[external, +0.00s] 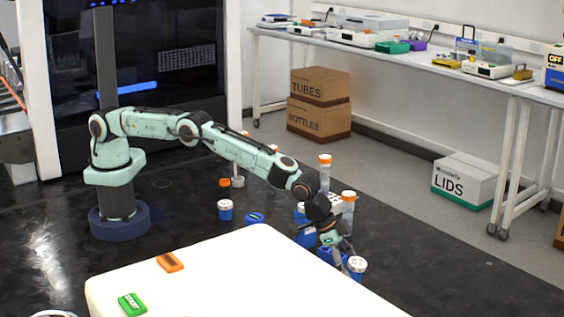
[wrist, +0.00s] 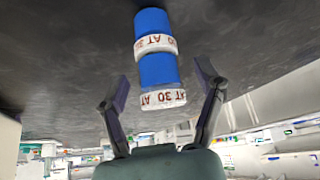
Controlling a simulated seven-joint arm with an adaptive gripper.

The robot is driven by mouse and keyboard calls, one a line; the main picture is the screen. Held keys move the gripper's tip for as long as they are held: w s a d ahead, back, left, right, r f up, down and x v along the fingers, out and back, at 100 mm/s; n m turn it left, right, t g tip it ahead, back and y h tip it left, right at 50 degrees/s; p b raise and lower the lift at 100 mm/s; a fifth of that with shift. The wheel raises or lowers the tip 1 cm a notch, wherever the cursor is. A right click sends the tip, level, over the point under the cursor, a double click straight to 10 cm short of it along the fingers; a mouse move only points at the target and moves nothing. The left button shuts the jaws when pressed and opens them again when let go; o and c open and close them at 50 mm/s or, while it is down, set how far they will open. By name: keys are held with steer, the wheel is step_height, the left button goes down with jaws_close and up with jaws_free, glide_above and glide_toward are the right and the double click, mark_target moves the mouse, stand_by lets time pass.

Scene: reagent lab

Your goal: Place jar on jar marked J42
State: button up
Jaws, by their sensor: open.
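In the wrist view, a blue jar (wrist: 158,70) with a white lid marked "AT 30" sits lined up end to end with a second blue jar (wrist: 150,20), which also has a white printed lid. They look stacked, and the picture is upside down. My gripper (wrist: 162,76) is open, with one finger on each side of the lidded jar and visible gaps. In the external view, my gripper (external: 342,252) is low beside a white-lidded blue jar (external: 357,264), whose lower part is hidden by the white surface. I cannot read J42 on any jar.
Another white-lidded blue jar (external: 225,210) stands left of my arm. Orange-capped containers (external: 325,170) stand behind my gripper. A white surface (external: 230,275) in front holds an orange block (external: 170,262) and a green block (external: 132,304). Dark floor lies open at left.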

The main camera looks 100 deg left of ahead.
steer(key=shift+s+r, duration=0.15)
steer(key=shift+r, duration=0.4)
steer(key=s+a+r+n+g, duration=0.1)
steer(key=s+a+r, duration=0.4)
steer(key=s+r, duration=0.25)
steer(key=s+a+r, duration=0.4)
steer(key=s+r, duration=0.2)
steer(key=r, duration=0.3)
steer(key=s+a+r+g+y, duration=0.1)
steer(key=s+a+r, duration=0.1)
steer(key=s+a, duration=0.3)
steer(key=s+a+r+g, duration=0.1)
steer(key=s+a+r, duration=0.2)
steer(key=s, duration=0.4)
steer(key=s+a+f+n+g, duration=0.1)
steer(key=s+a, duration=0.1)
steer(key=s, duration=0.9)
steer(key=s+a+f+n+g, duration=0.1)
steer(key=s+a+f+g, duration=0.1)
steer(key=s, duration=0.9)
steer(key=shift+s+a+y, duration=0.35)
steer(key=shift+a+y, duration=0.05)
steer(key=shift+a, duration=0.35)
